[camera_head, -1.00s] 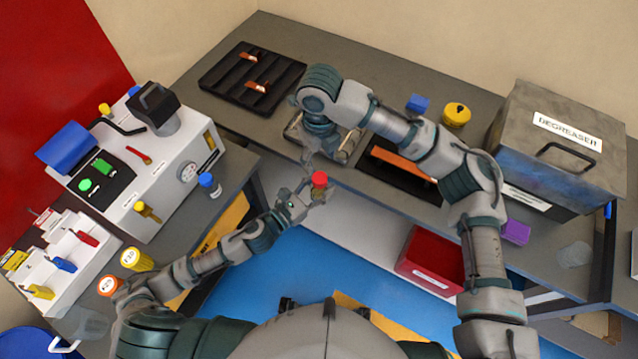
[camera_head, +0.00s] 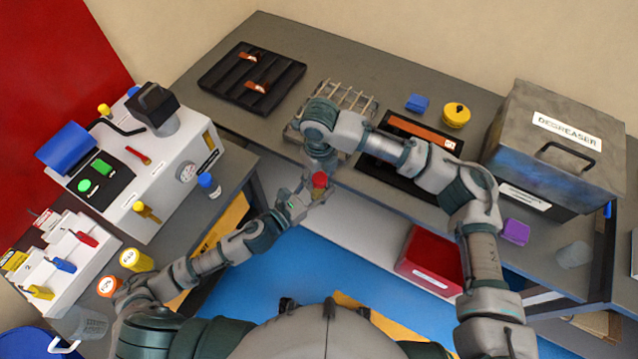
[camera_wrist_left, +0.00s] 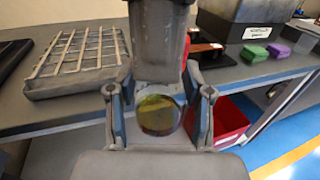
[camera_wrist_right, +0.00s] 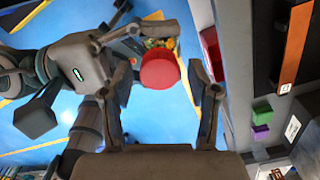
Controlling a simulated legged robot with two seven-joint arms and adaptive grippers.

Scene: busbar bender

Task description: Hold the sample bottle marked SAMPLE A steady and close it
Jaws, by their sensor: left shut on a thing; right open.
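My left gripper (camera_head: 314,195) is shut on a small bottle with yellow-green liquid, which shows between its fingers in the left wrist view (camera_wrist_left: 158,114). A red cap (camera_head: 319,180) sits at the top of this bottle; whether it is tight cannot be told. No SAMPLE A marking is readable. My right gripper (camera_wrist_right: 163,92) is open, with the red cap (camera_wrist_right: 160,69) between its spread fingers and gaps on both sides. In the left wrist view the right gripper's arm comes down from above and hides the bottle's top.
A blue-capped bottle (camera_head: 209,184) stands on the left bench beside the white machine (camera_head: 160,170). A wire rack (camera_head: 345,98) and a black tray (camera_head: 252,78) lie on the back bench. A red bin (camera_head: 432,258) is below. The held bottle is over open floor between benches.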

